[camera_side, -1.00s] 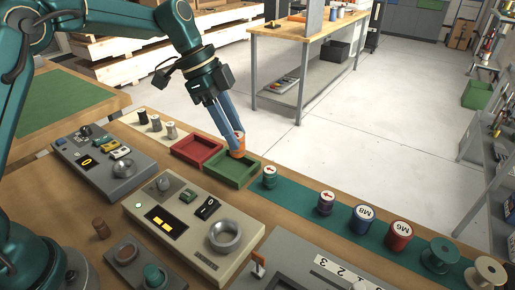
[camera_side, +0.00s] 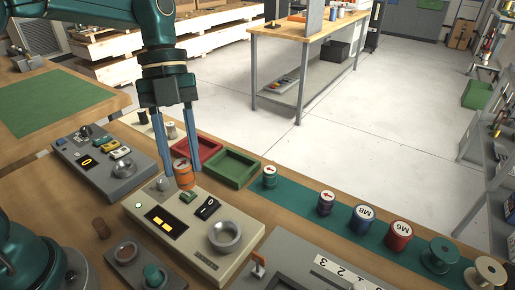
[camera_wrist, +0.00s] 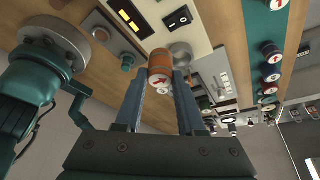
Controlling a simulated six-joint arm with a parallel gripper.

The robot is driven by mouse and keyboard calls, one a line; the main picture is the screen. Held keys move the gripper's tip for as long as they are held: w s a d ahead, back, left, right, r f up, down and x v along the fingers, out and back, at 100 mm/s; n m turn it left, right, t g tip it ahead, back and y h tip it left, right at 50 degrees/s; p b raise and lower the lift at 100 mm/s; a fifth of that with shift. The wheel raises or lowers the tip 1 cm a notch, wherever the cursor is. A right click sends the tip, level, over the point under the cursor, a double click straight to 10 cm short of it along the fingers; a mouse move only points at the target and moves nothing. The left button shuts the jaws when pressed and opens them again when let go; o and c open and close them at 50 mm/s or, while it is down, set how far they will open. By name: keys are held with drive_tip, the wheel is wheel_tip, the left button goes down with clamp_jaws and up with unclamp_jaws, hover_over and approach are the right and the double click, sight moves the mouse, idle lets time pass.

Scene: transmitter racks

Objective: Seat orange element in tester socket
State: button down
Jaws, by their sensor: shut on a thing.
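The orange element (camera_side: 184,174) is a small upright cylinder with a pale top and a red mark. My gripper (camera_side: 180,172) is shut on it, with blue fingers on either side, and holds it over the back of the beige tester panel. In the wrist view the orange element (camera_wrist: 160,68) sits between the fingertips of my gripper (camera_wrist: 158,78). The beige tester (camera_side: 150,206) has a round metal ring socket (camera_side: 224,236) at its front right, empty, to the right of the element. The socket ring (camera_wrist: 181,52) shows partly behind the element in the wrist view.
A red tray (camera_side: 208,146) and an empty green tray (camera_side: 256,170) lie behind the tester. A grey panel (camera_side: 122,184) is on the left. Several spools and cans, such as the blue one (camera_side: 362,220), stand on a green strip at right.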

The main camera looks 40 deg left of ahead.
drive_tip(key=d+f, duration=0.1)
drive_tip(key=d, duration=0.1)
drive_tip(key=d+f, duration=0.2)
drive_tip(key=d, duration=0.1)
drive_tip(key=d+f, duration=0.1)
drive_tip(key=d, duration=0.1)
drive_tip(key=shift+s+d+f, duration=0.1)
drive_tip(key=shift+d+f, duration=0.25)
drive_tip(key=shift+f, duration=1.95)
drive_tip(key=shift+f, duration=0.1)
drive_tip(key=c, duration=0.5)
unclamp_jaws()
drive_tip(key=v, duration=1.1)
drive_tip(key=s+a+n+t+y, duration=0.1)
drive_tip(key=s+a+n+t, duration=0.1)
drive_tip(key=n, duration=0.6)
drive_tip(key=s+a+n+t+y, duration=0.1)
drive_tip(key=s+a+n+t, duration=0.2)
drive_tip(key=n, duration=0.6)
drive_tip(key=s+a+n+t+y, duration=0.1)
drive_tip(key=s+a+n+t, duration=0.2)
drive_tip(key=s+n, duration=0.3)
drive_tip(key=shift+s+a+n+y, duration=0.15)
drive_tip(key=shift+s+n, duration=0.05)
drive_tip(key=shift+n, duration=0.5)
drive_tip(key=shift+s+a+n+y, duration=0.15)
drive_tip(key=shift+n, duration=0.55)
